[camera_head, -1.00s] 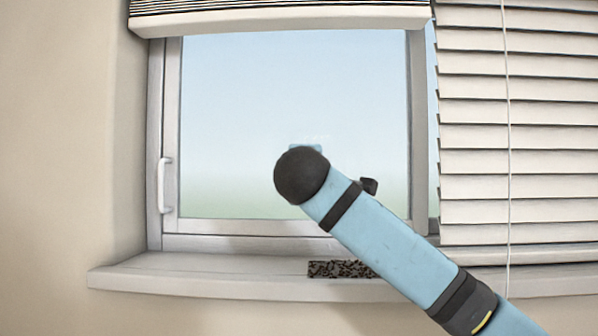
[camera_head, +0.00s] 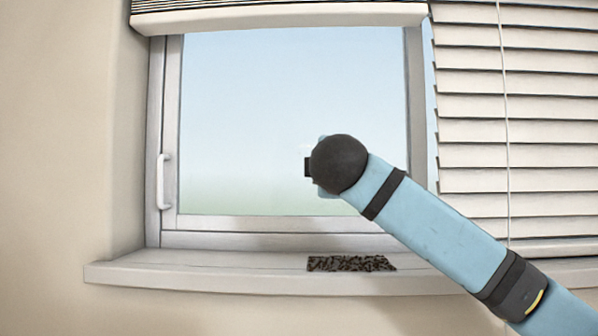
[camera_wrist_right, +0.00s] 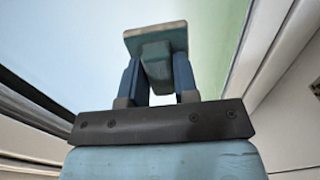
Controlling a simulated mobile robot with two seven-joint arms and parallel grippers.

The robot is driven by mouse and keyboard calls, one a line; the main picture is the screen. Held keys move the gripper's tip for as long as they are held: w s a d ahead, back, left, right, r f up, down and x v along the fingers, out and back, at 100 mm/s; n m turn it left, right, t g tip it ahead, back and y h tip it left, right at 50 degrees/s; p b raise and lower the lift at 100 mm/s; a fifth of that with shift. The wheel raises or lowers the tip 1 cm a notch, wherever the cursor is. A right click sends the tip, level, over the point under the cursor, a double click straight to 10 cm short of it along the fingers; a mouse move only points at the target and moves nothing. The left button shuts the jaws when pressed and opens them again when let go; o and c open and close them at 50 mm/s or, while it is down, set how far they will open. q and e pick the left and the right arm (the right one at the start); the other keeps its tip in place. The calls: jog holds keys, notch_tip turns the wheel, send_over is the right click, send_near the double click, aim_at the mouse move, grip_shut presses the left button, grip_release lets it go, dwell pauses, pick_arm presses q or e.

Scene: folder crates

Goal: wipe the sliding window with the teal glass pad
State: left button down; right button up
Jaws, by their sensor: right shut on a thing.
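The sliding window (camera_head: 250,110) fills the middle of the head view, with a pale metal frame and an upright handle (camera_head: 164,182) on its left side. My right arm reaches across its lower right part. In the right wrist view my right gripper (camera_wrist_right: 158,78) is shut on the grip of the teal glass pad (camera_wrist_right: 155,38). The pad's flat plate faces away from the gripper, towards the pane. I cannot tell whether it touches the glass. In the head view the pad is hidden behind my dark wrist joint. My left gripper is not in view.
A dark speckled mat or pad (camera_head: 350,264) lies on the window sill (camera_head: 200,275). White slatted blinds (camera_head: 520,130) with a cord cover the right side. A raised blind (camera_head: 280,15) hangs across the top. The left wall is bare.

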jog(key=shift+a, duration=0.2)
pick_arm(q)
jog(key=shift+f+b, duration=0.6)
jog(key=shift+b, duration=0.05)
pick_arm(e)
jog(key=s, duration=0.4)
jog(key=shift+d, duration=0.1)
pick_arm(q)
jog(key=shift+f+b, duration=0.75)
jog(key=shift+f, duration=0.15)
pick_arm(e)
jog(key=s, duration=0.6)
